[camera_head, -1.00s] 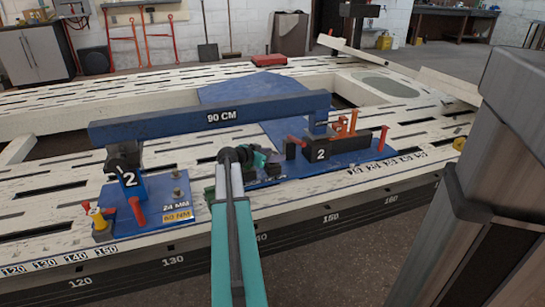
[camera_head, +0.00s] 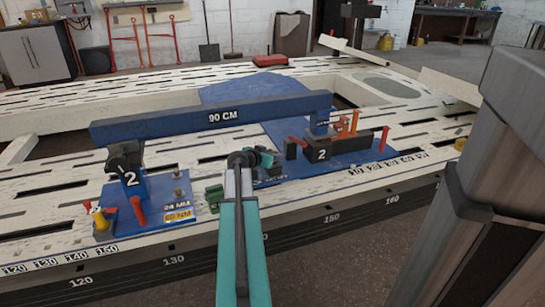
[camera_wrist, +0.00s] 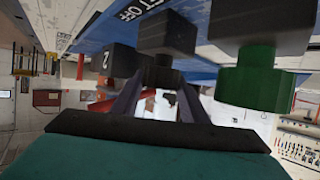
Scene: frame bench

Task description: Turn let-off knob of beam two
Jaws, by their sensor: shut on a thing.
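The blue beam (camera_head: 285,106) marked "90 CM" lies across two supports numbered 2, the left post (camera_head: 131,181) and the right block (camera_head: 338,148). In the head view my arm hides this knob and the fingertips. A green knob (camera_wrist: 262,75) stands to the right in the wrist view, apart from the fingers; green also shows left of my arm (camera_head: 214,198).
Orange and red levers (camera_head: 353,122) stand by the right block. The slotted white bench (camera_head: 60,185) is mostly bare around them.

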